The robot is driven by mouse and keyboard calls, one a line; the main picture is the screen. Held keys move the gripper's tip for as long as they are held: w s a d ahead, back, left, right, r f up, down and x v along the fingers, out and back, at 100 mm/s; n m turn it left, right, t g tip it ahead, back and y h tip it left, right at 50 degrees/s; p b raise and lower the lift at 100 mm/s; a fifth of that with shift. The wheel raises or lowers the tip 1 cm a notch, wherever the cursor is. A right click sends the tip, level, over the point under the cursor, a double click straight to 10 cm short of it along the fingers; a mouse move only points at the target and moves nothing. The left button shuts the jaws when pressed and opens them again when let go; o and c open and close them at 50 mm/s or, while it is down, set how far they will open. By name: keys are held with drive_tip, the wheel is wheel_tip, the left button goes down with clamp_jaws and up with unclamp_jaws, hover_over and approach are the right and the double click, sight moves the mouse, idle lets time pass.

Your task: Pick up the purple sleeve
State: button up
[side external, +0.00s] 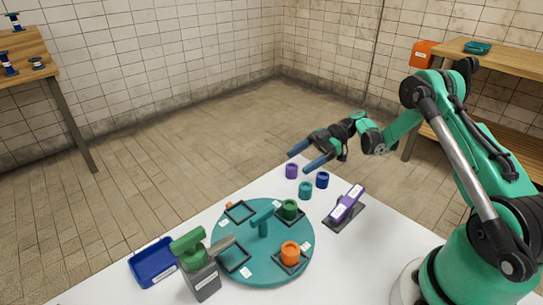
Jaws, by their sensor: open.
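The likely purple sleeve is a short purple hollow cylinder (291,171) standing upright on the white table (390,225) near its far corner. My gripper (299,161) is open, with two blue fingers apart and pointing left. In the picture its fingers lie around and just above the purple sleeve; their height over it is hard to judge, and contact cannot be told. Nothing shows between the fingers.
A teal sleeve (305,190) and a blue sleeve (322,180) stand close by. A purple labelled bar (346,203) rests on a dark stand. A teal turntable (275,272) carries green (289,209) and orange (290,253) sleeves. A blue tray (152,262) lies left.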

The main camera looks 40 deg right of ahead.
sight(290, 167)
drive_tip(key=shift+x, duration=1.75)
clamp_jaws()
drive_tip(key=shift+r, duration=0.15)
